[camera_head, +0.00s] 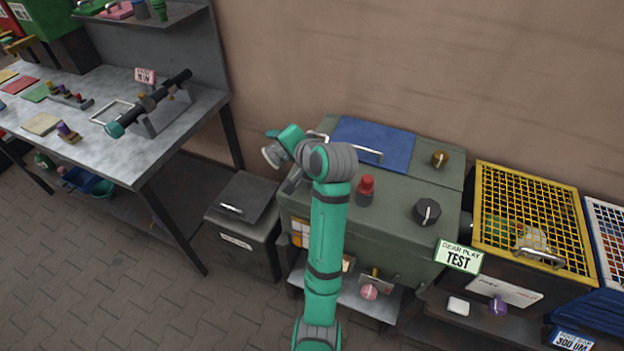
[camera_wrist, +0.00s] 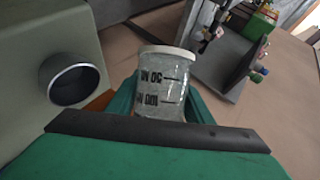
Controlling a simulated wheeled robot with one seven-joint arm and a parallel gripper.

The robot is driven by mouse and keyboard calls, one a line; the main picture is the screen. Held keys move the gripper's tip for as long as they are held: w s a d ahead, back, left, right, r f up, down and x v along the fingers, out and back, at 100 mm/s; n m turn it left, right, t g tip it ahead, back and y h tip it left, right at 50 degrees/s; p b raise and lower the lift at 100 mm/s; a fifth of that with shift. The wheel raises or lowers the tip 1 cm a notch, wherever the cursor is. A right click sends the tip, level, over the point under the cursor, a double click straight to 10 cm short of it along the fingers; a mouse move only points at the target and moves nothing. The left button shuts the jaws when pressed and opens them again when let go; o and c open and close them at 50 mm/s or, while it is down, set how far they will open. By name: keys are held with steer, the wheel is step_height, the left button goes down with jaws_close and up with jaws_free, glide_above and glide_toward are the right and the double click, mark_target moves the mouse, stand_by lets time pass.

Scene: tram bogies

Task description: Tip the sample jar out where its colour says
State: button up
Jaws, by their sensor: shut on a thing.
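My gripper (camera_wrist: 160,98) is shut on the sample jar (camera_wrist: 162,85), with a teal finger on either side. The jar is clear, with a pale rim and dark volume marks. Its contents look greyish; I cannot make out a distinct colour. In the head view my gripper (camera_head: 275,146) is above the left end of a grey-green cabinet, and the jar is hard to make out there. A dark round port (camera_wrist: 72,82) in a pale metal side is left of the jar in the wrist view, apart from it.
The grey-green cabinet (camera_head: 310,207) has a blue panel, red button and black knob. A yellow mesh crate (camera_head: 530,215) and a blue crate (camera_head: 606,285) stand right. A lidded grey bin (camera_head: 245,235) and a cluttered workbench (camera_head: 140,165) are left. Open floor lies in front.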

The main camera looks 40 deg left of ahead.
step_height(320, 180, down, 9)
steer(key=s+a+n+t+h+b, duration=0.1)
steer(key=s+n+t+h+b, duration=0.1)
steer(key=n+t, duration=0.4)
steer(key=shift+s+a+n+t+h+b, duration=0.4)
steer(key=shift+n+h+b, duration=0.15)
steer(key=shift+b, duration=0.55)
steer(key=shift+w, duration=0.1)
